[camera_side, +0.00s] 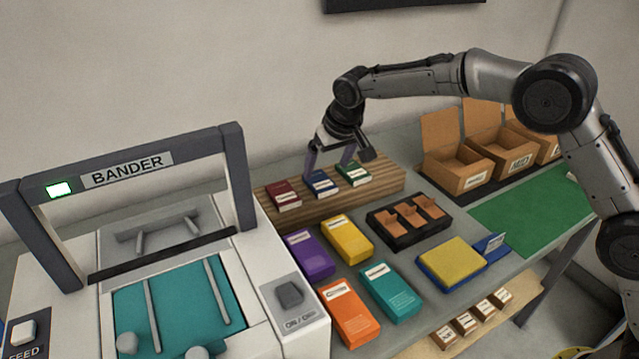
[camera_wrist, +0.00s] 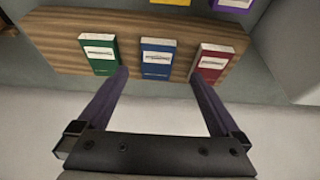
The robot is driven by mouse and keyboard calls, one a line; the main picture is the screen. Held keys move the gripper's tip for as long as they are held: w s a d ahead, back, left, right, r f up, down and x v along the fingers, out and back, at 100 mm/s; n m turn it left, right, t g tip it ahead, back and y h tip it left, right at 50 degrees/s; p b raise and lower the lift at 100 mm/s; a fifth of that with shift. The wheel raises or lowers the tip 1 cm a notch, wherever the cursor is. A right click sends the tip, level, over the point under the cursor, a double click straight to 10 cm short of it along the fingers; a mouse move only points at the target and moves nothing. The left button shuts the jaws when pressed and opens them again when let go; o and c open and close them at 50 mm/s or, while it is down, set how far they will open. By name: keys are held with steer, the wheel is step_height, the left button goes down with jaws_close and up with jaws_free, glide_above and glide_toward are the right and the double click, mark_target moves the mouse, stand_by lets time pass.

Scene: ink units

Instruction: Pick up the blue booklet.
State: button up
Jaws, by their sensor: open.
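The blue booklet (camera_side: 320,184) lies on a striped wooden board (camera_side: 385,183), between a red booklet (camera_side: 284,194) and a green booklet (camera_side: 353,173). In the wrist view the blue booklet (camera_wrist: 157,58) has a white label, with the green booklet (camera_wrist: 100,54) on its left and the red booklet (camera_wrist: 210,63) on its right. My gripper (camera_side: 331,168) is open and empty near the blue booklet. In the wrist view its two fingers (camera_wrist: 160,76) point toward either side of the blue booklet. I cannot tell the exact height above it.
Purple (camera_side: 308,253), yellow (camera_side: 347,238), orange (camera_side: 349,312) and teal (camera_side: 390,292) packs lie in front of the board. A black tray (camera_side: 385,241) stands to their right. The bander machine (camera_side: 130,172) stands at left; open cardboard boxes (camera_side: 457,170) stand at back right.

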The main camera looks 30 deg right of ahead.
mark_target(323, 184)
steer(key=shift+d+x, duration=0.15)
steer(key=shift+x, duration=1.45)
steer(key=shift+d+x, duration=0.1)
steer(key=shift+x, duration=1.5)
steer(key=shift+s, duration=0.1)
steer(key=c, duration=1.4)
